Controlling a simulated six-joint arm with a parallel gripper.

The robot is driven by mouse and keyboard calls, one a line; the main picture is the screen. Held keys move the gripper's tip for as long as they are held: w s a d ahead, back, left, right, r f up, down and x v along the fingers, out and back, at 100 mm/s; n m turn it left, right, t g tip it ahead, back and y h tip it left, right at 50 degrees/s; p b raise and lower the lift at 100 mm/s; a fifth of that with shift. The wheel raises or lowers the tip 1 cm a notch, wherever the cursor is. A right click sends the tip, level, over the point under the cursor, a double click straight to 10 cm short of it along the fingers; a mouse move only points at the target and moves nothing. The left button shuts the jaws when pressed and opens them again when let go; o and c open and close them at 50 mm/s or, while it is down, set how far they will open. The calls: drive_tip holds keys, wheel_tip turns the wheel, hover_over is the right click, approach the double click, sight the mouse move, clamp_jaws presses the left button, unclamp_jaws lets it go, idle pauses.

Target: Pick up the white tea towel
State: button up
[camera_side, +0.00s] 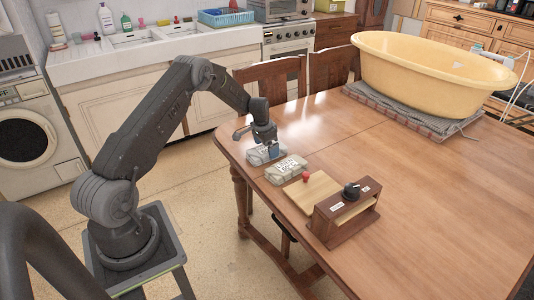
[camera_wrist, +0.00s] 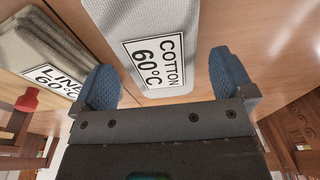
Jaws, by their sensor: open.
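The white tea towel (camera_wrist: 140,22) is a folded, woven cloth with a "COTTON 60°C" label. In the side view it lies at the near left corner of the table (camera_side: 264,157), partly hidden by my gripper (camera_side: 270,147). In the wrist view, the blue fingers of my gripper (camera_wrist: 163,75) are open, one on each side of the towel's labelled end. I cannot tell whether they touch it. A beige folded towel (camera_wrist: 38,45) labelled "LINEN 60°C" lies beside it; it also shows in the side view (camera_side: 287,169).
A wooden board with a red knob (camera_side: 306,177) and a brown wooden box with a black dial (camera_side: 351,190) stand right of the towels. A big yellow tub (camera_side: 425,75) sits on a grey cloth at the back. The table's right side is clear.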

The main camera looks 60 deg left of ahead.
wheel_tip(320, 180, down, 2)
drive_tip(key=shift+w+f, duration=0.1)
drive_tip(key=shift+w, duration=0.05)
drive_tip(key=c, duration=0.9)
drive_tip(key=shift+c, duration=0.2)
drive_tip(key=shift+r, duration=0.25)
